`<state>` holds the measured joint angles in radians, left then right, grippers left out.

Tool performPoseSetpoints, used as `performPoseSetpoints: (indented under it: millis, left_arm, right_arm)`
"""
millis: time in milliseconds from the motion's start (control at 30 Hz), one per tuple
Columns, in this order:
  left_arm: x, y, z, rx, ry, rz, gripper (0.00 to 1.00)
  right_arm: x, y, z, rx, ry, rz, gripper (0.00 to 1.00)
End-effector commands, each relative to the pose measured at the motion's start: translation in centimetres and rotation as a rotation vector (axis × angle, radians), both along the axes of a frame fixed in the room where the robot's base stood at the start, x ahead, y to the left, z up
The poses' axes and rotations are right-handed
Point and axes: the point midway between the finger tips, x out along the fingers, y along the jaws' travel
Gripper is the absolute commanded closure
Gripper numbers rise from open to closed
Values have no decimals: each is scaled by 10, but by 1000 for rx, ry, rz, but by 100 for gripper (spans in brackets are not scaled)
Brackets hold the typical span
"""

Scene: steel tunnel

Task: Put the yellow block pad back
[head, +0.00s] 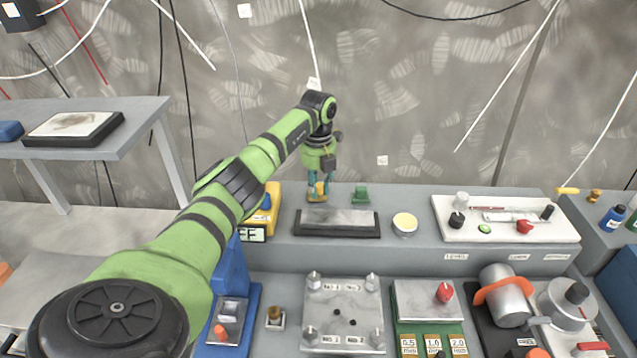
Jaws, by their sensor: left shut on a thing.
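My left gripper (318,184) reaches in from the left and points down, shut on a small yellow block pad (318,192). The pad is just behind the left part of a dark-framed grey plate (337,221) on the raised back shelf. I cannot tell whether the pad touches the surface. A similar green block (361,195) stands to the right of it, apart from my gripper. My right gripper is not in view.
A yellow device with a display (262,218) stands left of the plate. A round cream-topped tin (404,223) and a white tray (505,222) with small tools lie to the right. A steel plate with posts (343,300) sits in front, lower down.

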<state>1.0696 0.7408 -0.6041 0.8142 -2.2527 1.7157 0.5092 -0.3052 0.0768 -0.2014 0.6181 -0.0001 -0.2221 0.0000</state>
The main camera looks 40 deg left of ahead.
Motion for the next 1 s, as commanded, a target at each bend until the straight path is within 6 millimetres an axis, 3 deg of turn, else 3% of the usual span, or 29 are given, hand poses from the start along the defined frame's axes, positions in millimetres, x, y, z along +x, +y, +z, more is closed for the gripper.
performPoseSetpoints:
  millis: [433, 467, 500, 833, 1000]
  left_arm:
    - [0, 0, -9, 1, -1, 0, 100]
    - [0, 0, -8, 0, -1, 0, 63]
    - [0, 0, -8, 1, -1, 0, 52]
    - [0, 0, -7, 1, -1, 0, 52]
    - [1, 1, 8, 1, -6, 0, 52]
  right_arm:
    - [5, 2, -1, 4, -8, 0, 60]
    - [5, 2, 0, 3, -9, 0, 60]
    - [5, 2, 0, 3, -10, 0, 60]
    - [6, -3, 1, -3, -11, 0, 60]
    - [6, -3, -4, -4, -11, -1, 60]
